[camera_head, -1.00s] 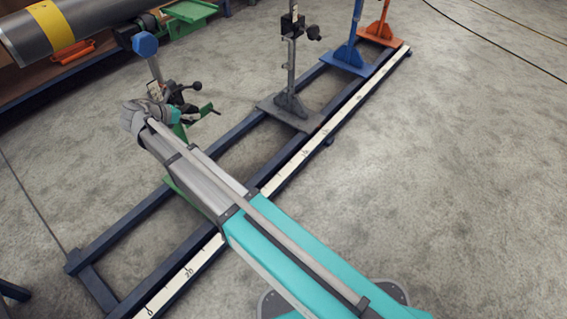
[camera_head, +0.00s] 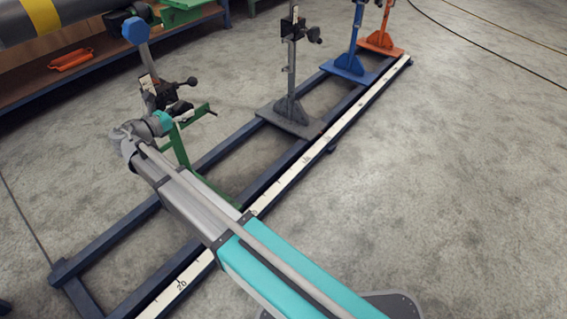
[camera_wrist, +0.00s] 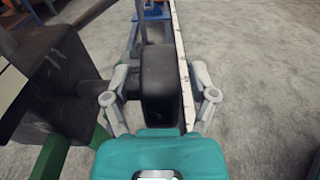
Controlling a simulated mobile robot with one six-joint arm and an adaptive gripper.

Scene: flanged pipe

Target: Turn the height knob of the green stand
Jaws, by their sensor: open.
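The green stand (camera_head: 181,146) stands on the rail frame at the left of the head view, with a dark clamp body on its post. A black knob (camera_wrist: 158,88) sticks out on a short shaft from the dark block (camera_wrist: 62,62) in the wrist view. My gripper (camera_wrist: 160,74) is open, with one grey finger on each side of this knob. A gap seems to show at the right finger; contact at the left finger cannot be told. In the head view my gripper (camera_head: 161,122) is beside the stand's clamp, its fingers mostly hidden.
A grey stand (camera_head: 292,110), a blue stand (camera_head: 349,62) and an orange stand (camera_head: 381,40) stand farther along the rails. A pale scale strip (camera_head: 330,147) runs along the near rail. A workbench (camera_head: 60,75) is behind.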

